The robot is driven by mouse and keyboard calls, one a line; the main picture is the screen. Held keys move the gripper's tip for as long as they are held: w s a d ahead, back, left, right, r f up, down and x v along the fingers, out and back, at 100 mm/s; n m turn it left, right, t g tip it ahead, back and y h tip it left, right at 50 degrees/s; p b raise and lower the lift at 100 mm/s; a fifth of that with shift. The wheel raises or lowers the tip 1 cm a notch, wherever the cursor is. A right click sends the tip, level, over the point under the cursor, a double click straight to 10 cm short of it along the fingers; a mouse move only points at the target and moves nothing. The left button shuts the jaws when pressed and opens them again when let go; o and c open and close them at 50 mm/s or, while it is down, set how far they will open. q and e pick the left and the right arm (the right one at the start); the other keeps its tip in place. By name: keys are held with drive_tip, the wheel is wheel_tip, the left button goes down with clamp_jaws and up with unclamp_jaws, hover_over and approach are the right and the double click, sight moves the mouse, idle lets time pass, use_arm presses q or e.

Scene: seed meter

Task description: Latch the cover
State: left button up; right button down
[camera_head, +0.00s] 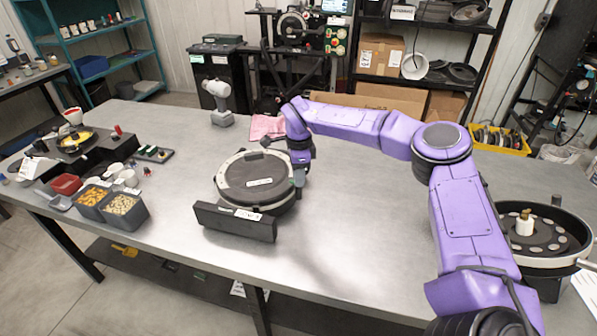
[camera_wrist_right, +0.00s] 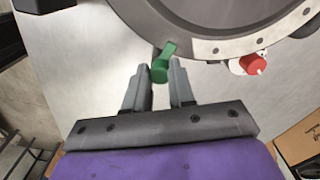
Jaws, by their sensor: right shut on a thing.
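The seed meter (camera_head: 233,200) stands on the table with its round dark cover (camera_head: 250,172) lying flat on top. A green latch lever (camera_wrist_right: 163,62) sticks out from the rim there. My right gripper (camera_head: 299,172) is at the right side of the meter. In the right wrist view its fingertips (camera_wrist_right: 162,76) are on either side of the green lever and shut on it. A red knob (camera_wrist_right: 253,63) sits farther along the rim, apart from the gripper. My left gripper is not in view.
Bins of seed (camera_head: 105,205) and small parts are on the left. An open round housing (camera_head: 552,272) is at the right. The table in front is clear.

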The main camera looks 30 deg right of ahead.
drive_tip(key=shift+n, duration=0.3)
drive_tip(key=c, duration=0.9)
unclamp_jaws()
drive_tip(key=shift+c, duration=0.2)
wheel_tip(320, 180, up, 11)
drive_tip(key=b, duration=0.2)
drive_tip(key=shift+f, duration=0.2)
